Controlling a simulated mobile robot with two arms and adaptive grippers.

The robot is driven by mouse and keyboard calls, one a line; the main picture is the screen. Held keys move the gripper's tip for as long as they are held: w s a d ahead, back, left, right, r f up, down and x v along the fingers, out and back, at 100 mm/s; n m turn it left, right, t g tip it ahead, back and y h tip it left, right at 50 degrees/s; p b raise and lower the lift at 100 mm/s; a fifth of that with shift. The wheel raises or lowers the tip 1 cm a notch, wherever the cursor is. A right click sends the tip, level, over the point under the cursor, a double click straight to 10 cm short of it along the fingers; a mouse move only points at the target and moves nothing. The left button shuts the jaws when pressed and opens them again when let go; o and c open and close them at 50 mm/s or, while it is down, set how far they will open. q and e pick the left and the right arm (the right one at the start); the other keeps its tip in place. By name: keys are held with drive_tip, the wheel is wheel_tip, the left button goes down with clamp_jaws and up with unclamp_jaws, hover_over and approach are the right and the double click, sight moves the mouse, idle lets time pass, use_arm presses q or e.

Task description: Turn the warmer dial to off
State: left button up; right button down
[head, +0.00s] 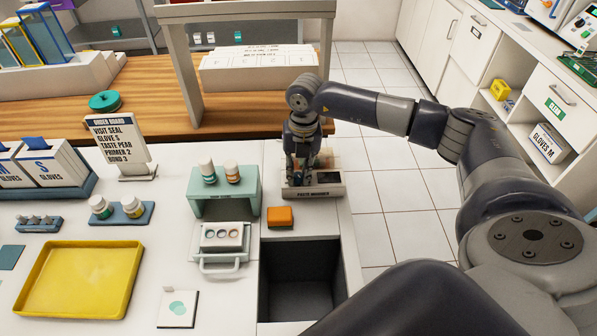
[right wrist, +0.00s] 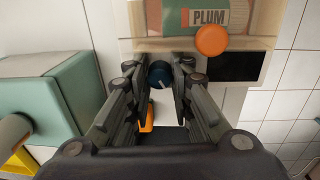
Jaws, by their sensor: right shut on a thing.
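The paste warmer (head: 299,193) is a pale box with a name label, at the right end of the white counter. Its dial (right wrist: 159,74) is a small dark blue knob with a light pointer mark, seen in the right wrist view. My right gripper (right wrist: 159,76) has its fingers on both sides of the dial and is shut on it. In the head view the right gripper (head: 303,168) hangs over the warmer and hides the dial. A tube marked PLUM with an orange cap (right wrist: 211,40) lies in the warmer beside a dark display (right wrist: 236,65). My left gripper is out of view.
An orange block (head: 280,217) lies just in front of the warmer. A teal stand (head: 222,206) with two bottles is to its left. A dark open bin (head: 300,280) is nearer, and a wooden shelf frame (head: 183,75) rises behind. Tiled floor is clear to the right.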

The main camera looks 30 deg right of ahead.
sight(301, 174)
drive_tip(key=shift+n+b, duration=0.35)
drive_tip(key=shift+n, duration=0.65)
drive_tip(key=c, duration=1.4)
unclamp_jaws()
wheel_tip(301, 174, up, 12)
drive_tip(key=shift+d, duration=0.35)
drive_tip(key=shift+s, duration=0.1)
